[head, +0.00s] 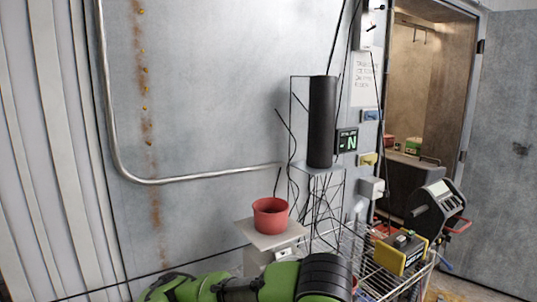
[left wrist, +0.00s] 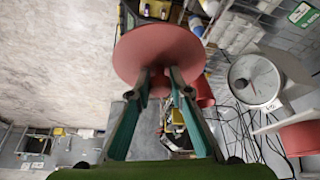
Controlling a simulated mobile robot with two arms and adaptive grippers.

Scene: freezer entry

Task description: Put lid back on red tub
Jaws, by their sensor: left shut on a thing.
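The red tub (head: 270,217) stands upright and open on a light square platform (head: 262,236) in the head view. In the left wrist view a red rounded shape at the right edge (left wrist: 301,138), partly cut off, looks like the tub. My left gripper (left wrist: 160,76) is shut on the red lid (left wrist: 158,48), a flat round disc held beyond the fingertips; its gripped part is mostly hidden by the fingers. The lid is apart from the tub. The left gripper's fingers and the lid do not show in the head view. My right gripper is in neither view.
A wire cart (head: 378,272) carries a yellow box (head: 401,254) and a dark device (head: 434,207). A black cylinder (head: 321,122) stands behind the tub, with cables hanging nearby. A round dial (left wrist: 253,79) is near the tub in the wrist view. An open doorway is at right.

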